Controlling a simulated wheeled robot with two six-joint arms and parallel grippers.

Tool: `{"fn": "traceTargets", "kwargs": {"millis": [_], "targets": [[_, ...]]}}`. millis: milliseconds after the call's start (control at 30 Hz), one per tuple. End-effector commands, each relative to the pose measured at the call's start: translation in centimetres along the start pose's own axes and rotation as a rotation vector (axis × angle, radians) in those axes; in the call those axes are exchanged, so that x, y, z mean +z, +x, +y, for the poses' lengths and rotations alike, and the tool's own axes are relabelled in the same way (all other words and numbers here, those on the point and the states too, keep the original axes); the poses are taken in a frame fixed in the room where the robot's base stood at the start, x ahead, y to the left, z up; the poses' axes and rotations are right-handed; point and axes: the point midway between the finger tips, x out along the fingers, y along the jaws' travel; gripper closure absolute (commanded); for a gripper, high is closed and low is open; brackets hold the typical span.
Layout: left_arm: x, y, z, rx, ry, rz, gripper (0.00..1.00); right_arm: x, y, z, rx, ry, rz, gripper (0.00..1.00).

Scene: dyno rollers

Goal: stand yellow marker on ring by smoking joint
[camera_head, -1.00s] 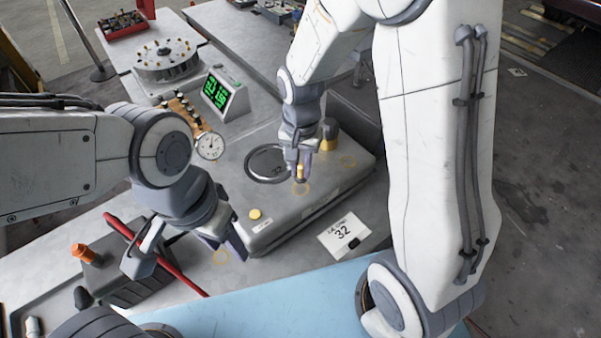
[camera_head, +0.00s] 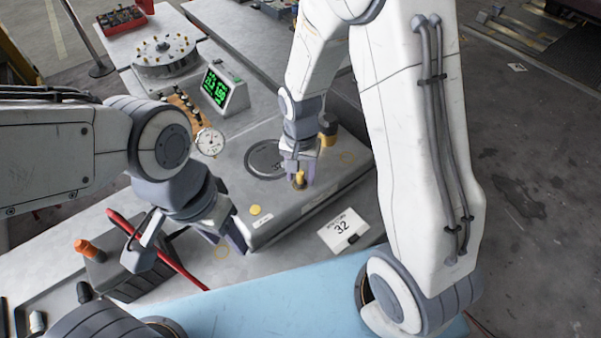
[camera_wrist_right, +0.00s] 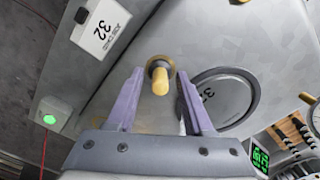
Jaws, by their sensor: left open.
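The yellow marker (camera_head: 299,179) stands upright on the grey casing (camera_head: 285,215), at the thin yellow ring seen earlier under it. In the right wrist view the marker (camera_wrist_right: 160,79) is seen nearly end-on, with a darker round base around its foot. My right gripper (camera_head: 301,171) is open around or just above the marker; in the wrist view its purple fingers (camera_wrist_right: 159,74) are spread with gaps on both sides of it. My left gripper (camera_head: 227,242) is open and empty near the casing's front left corner. No smoke is clearly visible.
Another yellow ring (camera_head: 347,157) is on the casing, right of a dark-and-gold cylinder (camera_head: 327,128). A black circular plate (camera_head: 264,160), yellow disc (camera_head: 255,210), dial gauge (camera_head: 210,142), green display (camera_head: 217,88) and card marked 32 (camera_head: 343,230) are nearby. A red bar (camera_head: 158,250) lies left.

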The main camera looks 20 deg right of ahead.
Motion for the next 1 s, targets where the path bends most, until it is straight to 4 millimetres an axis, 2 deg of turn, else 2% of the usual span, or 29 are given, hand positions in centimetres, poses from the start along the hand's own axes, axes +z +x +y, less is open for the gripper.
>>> {"fn": "traceTargets", "kwargs": {"millis": [133,267,600,733,867,967,1000], "targets": [[0.0,-0.3,0.0,0.0,0.0,0.0,0.5,0.0,-0.4,0.0,0.0,0.0,0.0,0.48],[0.0,0.0,0.0,0.0,0.0,0.0,0.5,-0.1,-1.6,-0.1,-0.004,0.0,0.004,0.48],[0.0,0.7,-0.1,0.0,0.0,0.0,0.5,-0.1,-8.7,-0.1,-0.005,0.0,0.006,0.48],[0.1,0.8,-0.1,0.0,0.0,0.0,0.5,-0.1,-10.8,-0.1,-0.004,0.0,0.004,0.48],[0.1,0.9,-0.1,0.0,0.0,0.0,0.5,0.1,-12.0,-0.1,-0.002,-0.005,0.002,0.48],[0.1,0.9,-0.1,0.0,0.0,0.0,0.5,2.2,-12.9,-0.5,-0.01,-0.107,0.002,0.48],[0.1,0.9,-0.1,0.0,0.0,0.0,0.5,3.9,-13.3,-0.6,-0.018,-0.195,0.002,0.48]]}}
